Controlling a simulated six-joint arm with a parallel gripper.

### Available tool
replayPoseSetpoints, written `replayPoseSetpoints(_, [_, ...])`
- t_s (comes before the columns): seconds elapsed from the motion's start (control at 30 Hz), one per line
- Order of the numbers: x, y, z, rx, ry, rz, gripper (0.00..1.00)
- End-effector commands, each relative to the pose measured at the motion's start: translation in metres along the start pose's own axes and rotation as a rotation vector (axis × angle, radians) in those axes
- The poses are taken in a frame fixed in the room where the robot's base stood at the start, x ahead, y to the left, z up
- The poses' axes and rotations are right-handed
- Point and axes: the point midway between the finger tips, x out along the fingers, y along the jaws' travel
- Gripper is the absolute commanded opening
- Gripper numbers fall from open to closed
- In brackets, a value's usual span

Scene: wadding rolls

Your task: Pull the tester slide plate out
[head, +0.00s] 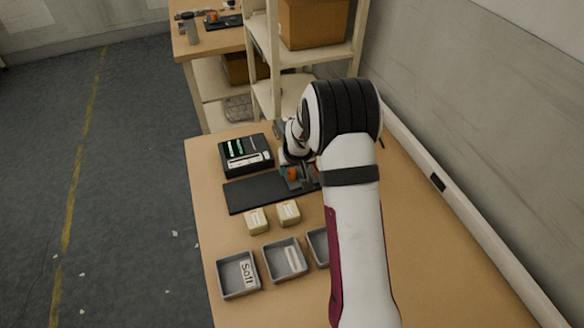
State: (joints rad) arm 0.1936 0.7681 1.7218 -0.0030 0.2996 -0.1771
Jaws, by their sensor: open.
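The tester (233,146) is a dark box with green marks and a pale strip on its top, at the back left of the table. A flat dark plate (252,193) lies in front of it; I cannot tell whether this is the slide plate or a separate mat. My gripper (301,176) is open, low over the right end of the dark plate, to the right of the tester. Small orange and dark parts show at the gripper. My arm hides the plate's right end, and contact cannot be made out.
Two pale wrapped blocks (256,221) (288,212) stand in front of the dark plate. Grey trays line the front: one labelled "Soft" (223,277), one (270,262) with a pale label, one (317,248) partly behind my arm. Shelves (262,55) stand behind. The table's right side is mostly clear.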

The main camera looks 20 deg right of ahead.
Motion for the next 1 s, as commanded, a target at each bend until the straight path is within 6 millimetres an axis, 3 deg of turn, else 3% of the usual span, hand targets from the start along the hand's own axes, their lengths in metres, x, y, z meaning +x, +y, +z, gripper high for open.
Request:
replayPoseSetpoints(0.13, [0.0105,-0.0002,0.0,0.0,0.0,0.0,0.59])
replayPoseSetpoints(0.4, [0.0116,-0.0002,0.0,0.0,0.0,0.0,0.58])
replayPoseSetpoints(0.73, [0.0113,-0.0002,0.0002,0.0,0.0,0.0,0.0])
replayPoseSetpoints(1.0, [0.0111,-0.0002,0.0002,0.001,-0.001,0.0,0.0])
